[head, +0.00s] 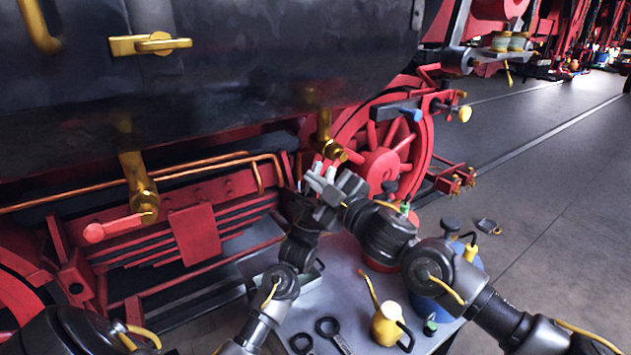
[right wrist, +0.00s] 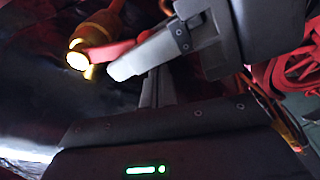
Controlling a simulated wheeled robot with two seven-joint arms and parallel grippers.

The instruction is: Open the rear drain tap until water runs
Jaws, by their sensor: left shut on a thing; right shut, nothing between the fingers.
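Two brass drain taps hang under the dark cylinder. The right-hand tap (head: 325,138) is beside my grippers, and it shows in the right wrist view as a brass body (right wrist: 98,28) with a red handle (right wrist: 105,53). My left gripper (head: 314,177) is shut on that red handle; its grey finger lies against the handle in the right wrist view. The head view hides the handle behind the grippers. My right gripper (head: 338,182) is shut and empty, close beside the left one. The left-hand tap (head: 141,190) has its red handle (head: 108,229) pointing left.
A grey table (head: 325,290) below holds a yellow oil can (head: 389,325), tools and a blue container (head: 435,300). A red spoked wheel (head: 385,160) stands behind the grippers. Copper pipes (head: 200,172) run left of them.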

